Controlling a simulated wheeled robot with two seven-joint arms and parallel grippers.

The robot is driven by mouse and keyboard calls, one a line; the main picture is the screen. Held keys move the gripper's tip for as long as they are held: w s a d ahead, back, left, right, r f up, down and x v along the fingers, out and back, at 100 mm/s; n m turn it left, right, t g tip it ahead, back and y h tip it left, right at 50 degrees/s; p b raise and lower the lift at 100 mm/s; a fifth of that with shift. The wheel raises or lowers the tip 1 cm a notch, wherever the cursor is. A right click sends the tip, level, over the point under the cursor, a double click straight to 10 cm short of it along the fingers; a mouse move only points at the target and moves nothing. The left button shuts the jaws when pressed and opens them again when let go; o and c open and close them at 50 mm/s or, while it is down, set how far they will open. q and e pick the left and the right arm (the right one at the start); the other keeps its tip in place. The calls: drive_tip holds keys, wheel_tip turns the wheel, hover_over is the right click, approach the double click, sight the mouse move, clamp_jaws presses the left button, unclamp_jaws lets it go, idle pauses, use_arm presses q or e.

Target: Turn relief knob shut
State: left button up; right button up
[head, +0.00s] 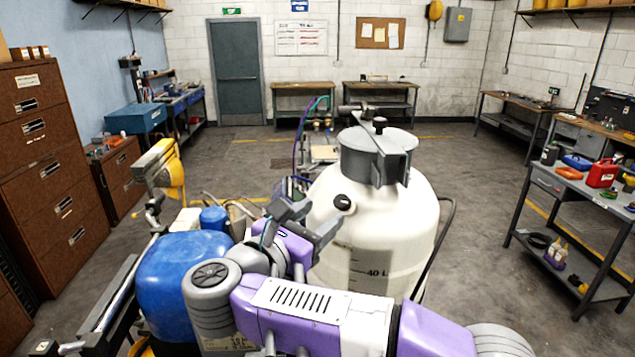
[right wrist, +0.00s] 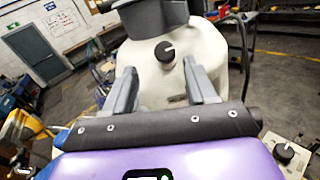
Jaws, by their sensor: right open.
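The relief knob (head: 342,202) is a small black knob on the upper shoulder of the white tank (head: 405,225). It also shows in the right wrist view (right wrist: 165,52), beyond and between my fingers. My right gripper (head: 310,220) is open and empty, just left of the knob in the head view. In the right wrist view its two grey fingers (right wrist: 158,85) stand apart, pointing toward the knob without visibly touching it. I cannot tell which way the knob is turned. My left gripper does not show.
A grey collar and lid (head: 375,150) top the tank. A black hose (head: 445,230) runs down its right side. A blue engine tank (head: 185,285) sits at the left. A workbench (head: 575,185) with tools stands at the right. Open floor (head: 490,260) lies between.

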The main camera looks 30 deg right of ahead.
sight(341, 202)
drive_tip(key=x, duration=0.2)
drive_tip(key=p+x, duration=0.1)
drive_tip(key=x, duration=0.1)
drive_tip(key=p+x, duration=0.1)
drive_tip(key=x, duration=0.2)
drive_tip(key=shift+s+d+r, duration=0.1)
drive_tip(key=shift+s+d, duration=0.15)
drive_tip(key=shift+s, duration=0.15)
